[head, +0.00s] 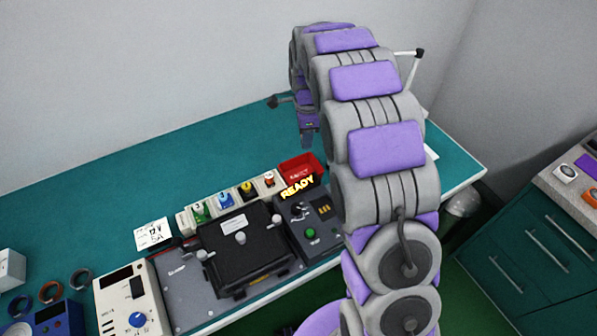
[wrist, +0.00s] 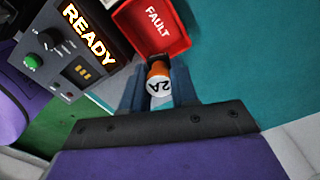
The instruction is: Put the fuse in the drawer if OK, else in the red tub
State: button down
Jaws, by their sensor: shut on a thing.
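My gripper (wrist: 158,92) is shut on the fuse (wrist: 160,85), a small cylinder with an orange band and a white end marked 2A. The red tub (wrist: 178,42), labelled FAULT, lies just beyond the fingertips in the wrist view; it also shows in the head view (head: 312,162). In the head view my gripper (head: 309,140) is above the teal bench, behind the tub, and the fuse cannot be made out. A teal cabinet (head: 520,262) with several drawer handles stands at the right; its drawers look shut.
A tester (head: 310,235) with a green button shows READY. A black-lidded fixture (head: 240,250), a row of coloured fuses (head: 225,200), a card (head: 154,234) and a cream meter (head: 130,300) stand along the bench (head: 150,190). The bench's back is mostly clear.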

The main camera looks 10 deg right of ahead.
jog(key=shift+a+f, duration=0.2)
jog(key=shift+f, duration=0.25)
jog(key=f+b, duration=0.1)
jog(key=f, duration=0.1)
jog(key=d+f+b, duration=0.1)
jog(key=shift+f, duration=0.35)
jog(key=shift+a+f+b, duration=0.3)
jog(key=shift+f+b, duration=0.2)
jog(key=shift+f, duration=0.05)
jog(key=c, duration=1.3)
grip_release()
jog(key=o, duration=0.5)
jog(key=shift+d, duration=0.25)
notch_tip(320, 180, up, 16)
jog(key=p, duration=0.3)
jog(key=shift+p, duration=0.4)
jog(key=shift+r, duration=0.65)
